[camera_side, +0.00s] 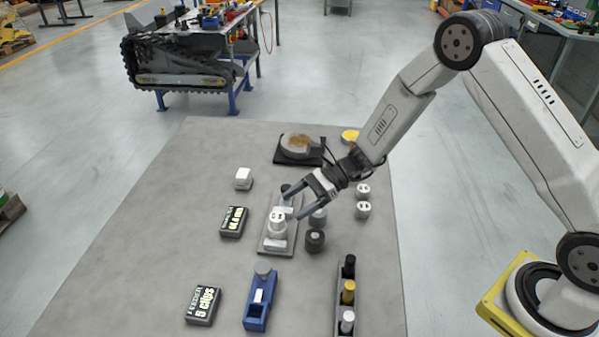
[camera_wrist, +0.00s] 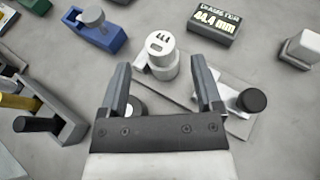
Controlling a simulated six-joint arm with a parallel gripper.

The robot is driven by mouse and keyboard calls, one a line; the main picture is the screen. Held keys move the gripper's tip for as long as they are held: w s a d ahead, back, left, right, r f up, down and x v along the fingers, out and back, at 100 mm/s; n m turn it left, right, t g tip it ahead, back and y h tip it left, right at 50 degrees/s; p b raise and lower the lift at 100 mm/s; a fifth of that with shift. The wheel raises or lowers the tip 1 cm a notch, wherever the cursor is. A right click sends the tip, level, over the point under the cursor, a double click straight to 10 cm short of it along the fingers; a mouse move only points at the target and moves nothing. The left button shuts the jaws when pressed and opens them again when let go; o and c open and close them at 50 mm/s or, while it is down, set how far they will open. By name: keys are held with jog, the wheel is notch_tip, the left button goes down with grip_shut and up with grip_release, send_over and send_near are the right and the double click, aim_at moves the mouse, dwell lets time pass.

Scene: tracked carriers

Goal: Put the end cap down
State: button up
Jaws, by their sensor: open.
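A white round piece with dark markings, seemingly the end cap (camera_side: 277,217), sits upright on a wider pale cylinder on a grey plate (camera_side: 278,251). The same cap (camera_wrist: 160,42) shows in the wrist view, just beyond my fingertips. My gripper (camera_side: 287,205) is open, low over the plate beside the cap. In the wrist view my gripper (camera_wrist: 160,70) has its fingers spread to either side, with nothing clamped between them. Whether a finger touches the cap I cannot tell.
A black-topped post (camera_wrist: 252,100) stands on the plate near one finger. Grey (camera_side: 318,216) and dark (camera_side: 315,240) cylinders stand close right of the plate. Two white caps (camera_side: 363,210) stand farther right. A label box (camera_side: 233,221) lies left; a blue holder (camera_side: 260,299) stands in front.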

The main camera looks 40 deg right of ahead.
jog(key=v, duration=0.6)
jog(key=shift+d+r, duration=0.1)
jog(key=shift+d, duration=0.1)
jog(key=shift+s, duration=0.1)
jog(key=shift+s+a+n+g+h, duration=0.1)
jog(key=shift+s+n+g+h, duration=0.2)
jog(key=shift+s+n, duration=0.15)
jog(key=s+d+r+n+h, duration=0.2)
jog(key=s+d+n+h, duration=0.2)
jog(key=n, duration=0.5)
jog(key=s+d+r+n+h, duration=0.2)
jog(key=s+d+n+h, duration=0.2)
jog(key=s+n+h, duration=0.4)
jog(key=s+n, duration=0.2)
jog(key=s, duration=0.1)
jog(key=shift+s+r+h, duration=0.2)
jog(key=shift+r+h, duration=0.1)
